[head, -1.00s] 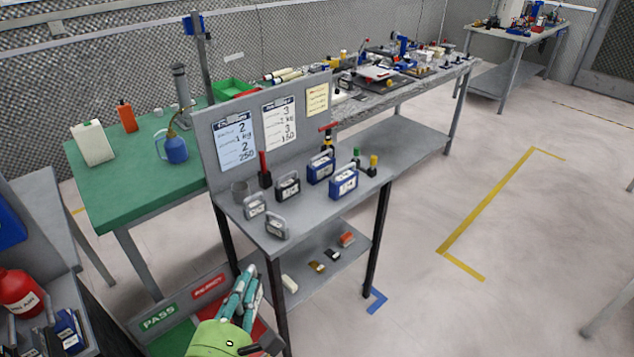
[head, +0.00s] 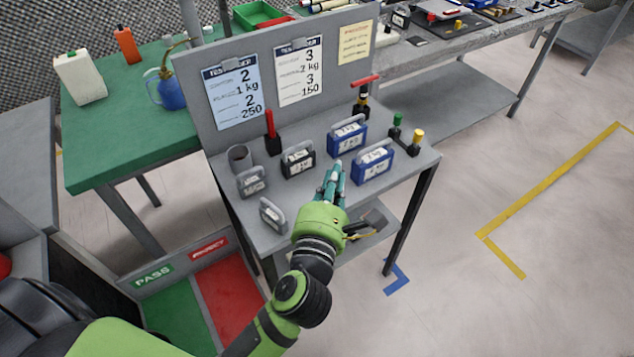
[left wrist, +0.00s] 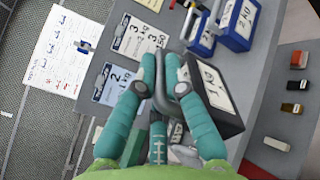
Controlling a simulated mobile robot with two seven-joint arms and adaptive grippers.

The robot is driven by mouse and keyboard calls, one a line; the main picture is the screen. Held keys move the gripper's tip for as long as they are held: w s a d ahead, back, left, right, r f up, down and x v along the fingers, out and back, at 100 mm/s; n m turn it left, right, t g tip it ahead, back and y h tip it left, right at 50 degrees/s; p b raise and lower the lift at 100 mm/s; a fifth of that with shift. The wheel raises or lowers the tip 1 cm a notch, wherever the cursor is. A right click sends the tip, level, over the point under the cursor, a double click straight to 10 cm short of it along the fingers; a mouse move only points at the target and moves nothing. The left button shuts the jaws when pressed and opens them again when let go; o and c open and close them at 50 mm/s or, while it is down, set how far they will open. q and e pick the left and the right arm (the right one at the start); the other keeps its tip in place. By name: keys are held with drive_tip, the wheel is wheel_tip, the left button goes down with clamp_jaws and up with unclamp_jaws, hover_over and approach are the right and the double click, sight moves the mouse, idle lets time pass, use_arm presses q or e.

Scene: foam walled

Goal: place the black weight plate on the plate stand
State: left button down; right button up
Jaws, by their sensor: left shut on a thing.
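A black block weight with a grey handle and a white label (head: 298,163) stands in the row of weights on the grey shelf unit; no other black plate shows clearly. My left gripper (head: 337,166) reaches over the shelf top, its teal fingertips just right of that weight. In the left wrist view, the teal fingers (left wrist: 160,72) are shut at a grey handle, with a black body labelled 1 KG (left wrist: 226,116) beside the right finger. The contact itself is partly hidden. I cannot tell which thing is the plate stand. My right gripper is out of view.
An upright card panel (head: 215,140) borders the back.

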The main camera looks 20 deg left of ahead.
use_arm(q)
drive_tip(key=w+d+b, duration=0.2)
drive_tip(key=w+d, duration=0.1)
drive_tip(key=d, duration=0.2)
drive_tip(key=shift+w+a+f+b, duration=0.2)
drive_tip(key=shift+w+a+f, duration=0.65)
drive_tip(key=shift+a+f, duration=0.85)
drive_tip(key=shift+w+a+f+b, duration=0.25)
drive_tip(key=shift+w+a+f, duration=0.55)
drive_tip(key=shift+a+f, duration=0.85)
drive_tip(key=shift+w+a+f+b, duration=0.2)
drive_tip(key=shift+w+a+f, duration=0.65)
drive_tip(key=shift+a+f, duration=0.85)
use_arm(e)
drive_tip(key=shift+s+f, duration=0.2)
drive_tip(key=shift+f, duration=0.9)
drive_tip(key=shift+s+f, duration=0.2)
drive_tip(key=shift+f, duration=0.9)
use_arm(q)
drive_tip(key=shift+f, duration=0.2)
drive_tip(key=c, duration=1.3)
unclamp_jaws()
drive_tip(key=shift+f, duration=0.15)
drive_tip(key=shift+s, duration=0.1)
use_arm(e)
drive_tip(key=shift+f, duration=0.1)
